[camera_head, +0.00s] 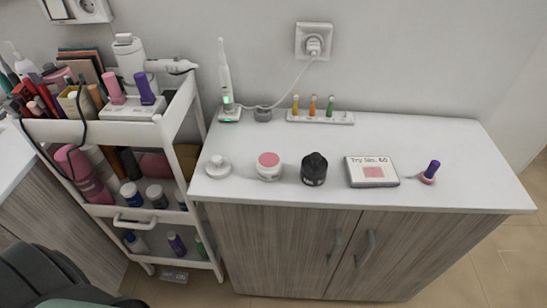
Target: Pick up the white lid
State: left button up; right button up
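The white lid (217,167) is a small round white disc with a raised knob in its middle. It lies on the left front part of the white cabinet top (420,137), close to the front edge and apart from the things beside it. To its right stands an open white jar (269,166) with pink content. Neither of my grippers is in view.
Right of the jar are a black bottle (314,169), a sign (371,172) and a purple-handled item (430,172). An electric toothbrush (226,82) and a rack of small bottles (320,117) stand behind. A crowded cart (177,111) adjoins on the left.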

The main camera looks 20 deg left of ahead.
aim_at(218, 166)
jog(key=u, duration=1.15)
jog(key=j+z, duration=0.2)
jog(key=k+j, duration=0.05)
